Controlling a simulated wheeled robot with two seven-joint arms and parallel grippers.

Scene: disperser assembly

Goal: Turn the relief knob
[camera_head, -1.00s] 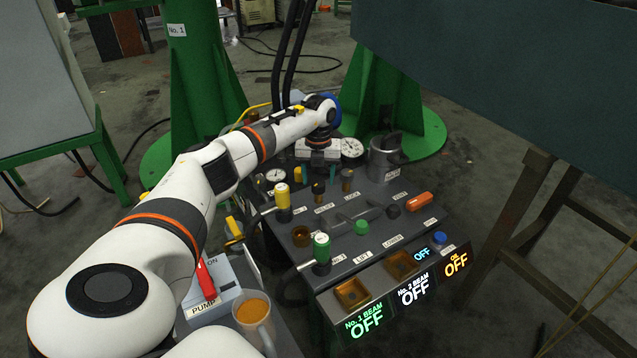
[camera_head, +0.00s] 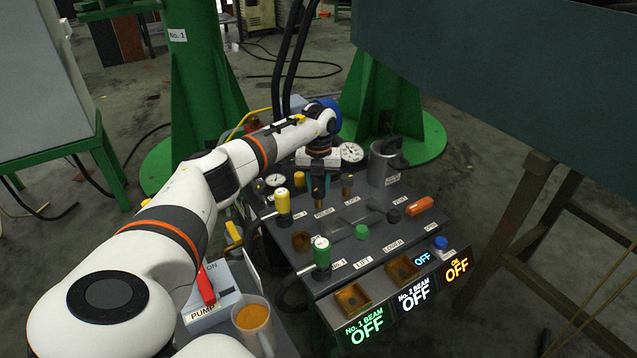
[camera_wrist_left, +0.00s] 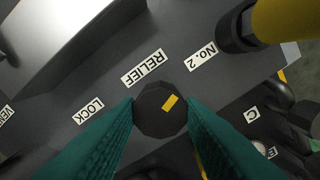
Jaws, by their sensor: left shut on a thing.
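The relief knob (camera_wrist_left: 160,112) is dark and round with a yellow mark on top, beside the RELIEF label (camera_wrist_left: 145,68) in the left wrist view. My left gripper (camera_wrist_left: 161,110) is shut on it, with one teal finger on each side. In the head view my left gripper (camera_head: 318,189) points down at the panel's back row, just right of the yellow-capped No. 2 lever (camera_head: 283,203), and mostly hides the knob. My right gripper is not in view.
The grey control panel (camera_head: 335,272) also bears a green-capped lever (camera_head: 321,252), an orange handle (camera_head: 419,205), a metal pot (camera_head: 382,165) and gauges. A mug (camera_head: 252,322) and the pump switch (camera_head: 205,287) stand at the front left. All displays read OFF.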

